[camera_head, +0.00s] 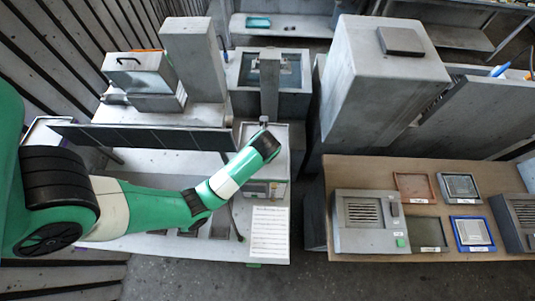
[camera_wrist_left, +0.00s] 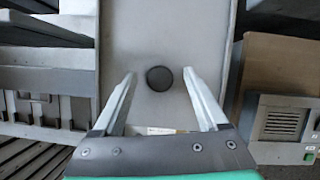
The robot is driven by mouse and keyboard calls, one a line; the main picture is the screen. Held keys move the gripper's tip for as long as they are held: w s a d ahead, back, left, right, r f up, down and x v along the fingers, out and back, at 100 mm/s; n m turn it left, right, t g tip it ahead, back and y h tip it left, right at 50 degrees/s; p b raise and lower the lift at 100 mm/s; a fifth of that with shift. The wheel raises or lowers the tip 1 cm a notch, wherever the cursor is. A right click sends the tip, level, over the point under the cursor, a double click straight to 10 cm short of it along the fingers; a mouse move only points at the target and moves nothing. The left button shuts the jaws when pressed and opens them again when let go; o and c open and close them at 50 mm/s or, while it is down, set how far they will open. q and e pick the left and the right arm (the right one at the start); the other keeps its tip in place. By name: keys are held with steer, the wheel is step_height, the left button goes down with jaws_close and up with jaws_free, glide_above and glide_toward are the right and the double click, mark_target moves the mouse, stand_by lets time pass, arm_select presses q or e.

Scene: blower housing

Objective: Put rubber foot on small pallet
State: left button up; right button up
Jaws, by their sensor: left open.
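A round black rubber foot (camera_wrist_left: 159,79) shows in the left wrist view on a light grey flat surface. My left gripper (camera_wrist_left: 160,74) is open, with one finger to each side of the foot in the picture. No contact with the foot shows, and I cannot tell the height gap. In the head view my left arm reaches in from the left, with its gripper (camera_head: 264,122) small near the middle; the foot cannot be made out there. Several flat trays lie on the brown table at right, including a blue-rimmed one (camera_head: 473,247); I cannot tell which is the small pallet. My right gripper is not in view.
A grey machine box with a grille (camera_head: 367,221) stands on the brown table (camera_head: 346,173), beside a reddish tray (camera_head: 415,174) and a grey tray (camera_head: 459,175). A large grey block (camera_head: 372,85) rises behind. A white paper sheet (camera_head: 269,232) lies on the left bench.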

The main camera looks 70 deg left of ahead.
arm_select(q)
steer(key=shift+a+f, duration=0.1)
steer(key=shift+f, duration=0.15)
jaws_close()
steer(key=shift+r, duration=0.1)
